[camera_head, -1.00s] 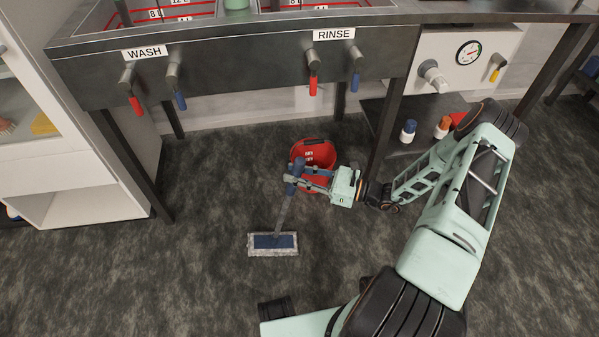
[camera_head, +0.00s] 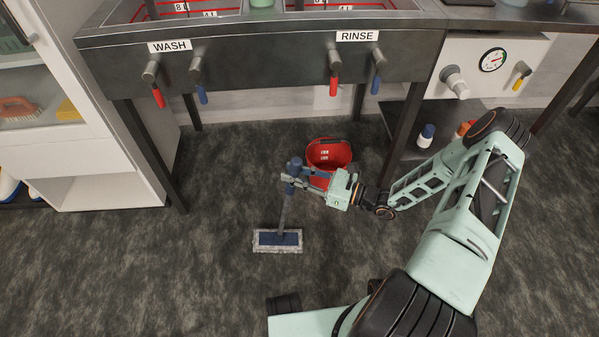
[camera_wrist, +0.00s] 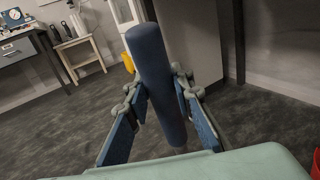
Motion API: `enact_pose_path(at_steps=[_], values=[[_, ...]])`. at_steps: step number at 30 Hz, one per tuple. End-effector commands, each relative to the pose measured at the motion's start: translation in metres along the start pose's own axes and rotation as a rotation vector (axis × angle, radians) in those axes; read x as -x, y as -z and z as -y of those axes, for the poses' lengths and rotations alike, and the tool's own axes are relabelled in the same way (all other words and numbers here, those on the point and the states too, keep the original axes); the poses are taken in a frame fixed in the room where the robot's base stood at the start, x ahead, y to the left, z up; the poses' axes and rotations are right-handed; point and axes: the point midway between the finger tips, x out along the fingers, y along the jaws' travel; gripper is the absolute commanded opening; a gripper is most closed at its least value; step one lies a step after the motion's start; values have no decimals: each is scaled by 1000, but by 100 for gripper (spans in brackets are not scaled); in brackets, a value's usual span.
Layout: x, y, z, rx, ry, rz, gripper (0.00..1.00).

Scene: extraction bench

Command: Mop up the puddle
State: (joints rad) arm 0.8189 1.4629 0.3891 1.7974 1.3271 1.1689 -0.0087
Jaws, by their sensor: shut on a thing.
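The mop has a blue handle (camera_wrist: 152,65), a grey shaft (camera_head: 283,214) and a flat blue head with a pale fringe (camera_head: 278,240). My gripper (camera_head: 290,180) is shut on the blue handle, with a finger on each side of it in the wrist view (camera_wrist: 160,105). The mop stands a little tilted, its head low at the floor; I cannot tell whether it touches. A red bucket (camera_head: 330,152) stands on the floor behind my gripper, its lower part partly hidden by it. I cannot make out a puddle on the dark mottled floor.
The steel sink bench (camera_head: 250,72) with red and blue taps stands behind, its legs (camera_head: 150,155) reaching the floor. A white cabinet (camera_head: 105,150) is at the left. Bottles (camera_head: 426,136) stand on a low shelf at the right. Floor left of the mop is clear.

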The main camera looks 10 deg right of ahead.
Motion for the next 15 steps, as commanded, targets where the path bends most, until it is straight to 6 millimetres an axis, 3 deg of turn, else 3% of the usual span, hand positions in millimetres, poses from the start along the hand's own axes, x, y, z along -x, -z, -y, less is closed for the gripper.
enact_pose_path(at_steps=[15], values=[[-20,-3,-10,0,-2,8,0]])
